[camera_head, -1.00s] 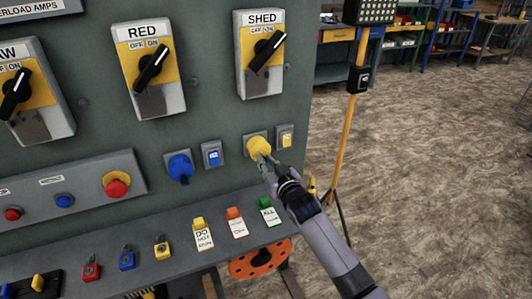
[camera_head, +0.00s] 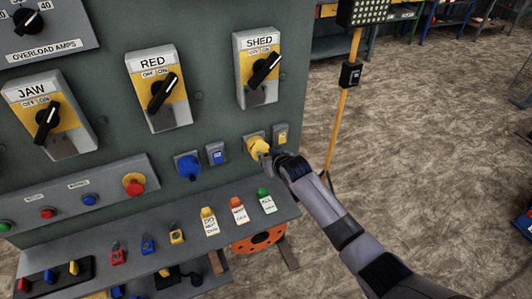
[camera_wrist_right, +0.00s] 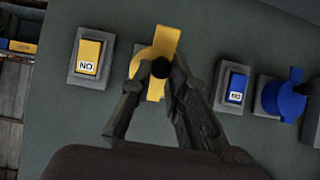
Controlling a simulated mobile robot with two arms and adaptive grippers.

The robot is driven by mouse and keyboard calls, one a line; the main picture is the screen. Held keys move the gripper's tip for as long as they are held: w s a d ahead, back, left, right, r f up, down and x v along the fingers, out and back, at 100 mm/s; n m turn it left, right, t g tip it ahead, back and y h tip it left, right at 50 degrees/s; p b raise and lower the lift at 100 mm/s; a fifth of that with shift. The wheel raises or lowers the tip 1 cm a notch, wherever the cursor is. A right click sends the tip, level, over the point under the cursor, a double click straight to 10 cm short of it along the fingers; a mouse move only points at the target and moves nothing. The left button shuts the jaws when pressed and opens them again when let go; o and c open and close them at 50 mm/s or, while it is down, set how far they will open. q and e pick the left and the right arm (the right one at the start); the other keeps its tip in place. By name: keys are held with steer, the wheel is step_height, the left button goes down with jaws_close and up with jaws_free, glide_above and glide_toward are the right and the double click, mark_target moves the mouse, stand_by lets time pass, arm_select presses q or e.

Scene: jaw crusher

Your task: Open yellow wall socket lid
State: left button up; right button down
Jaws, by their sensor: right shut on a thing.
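The yellow wall socket (camera_head: 257,145) sits on the grey-green panel, with its round yellow lid facing out. It also shows in the right wrist view (camera_wrist_right: 164,42), partly hidden behind my fingers. My right gripper (camera_head: 266,156) reaches in from the lower right and is at the socket's lid. In the right wrist view its two fingers (camera_wrist_right: 160,75) close in around the lower part of the yellow lid, shut on it. Whether the lid is lifted at all I cannot tell. My left gripper is in neither view.
A small yellow switch (camera_head: 281,135) is right of the socket. A blue switch (camera_head: 216,154) and a blue socket (camera_head: 188,166) are to its left. Below, a shelf (camera_head: 150,250) holds several tags and padlocks. A yellow pole (camera_head: 340,120) stands to the right.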

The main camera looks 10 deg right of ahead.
stand_by(0.4)
steer(key=c, duration=1.5)
jaws_free()
steer(key=shift+c, duration=0.2)
steer(key=v, duration=1.2)
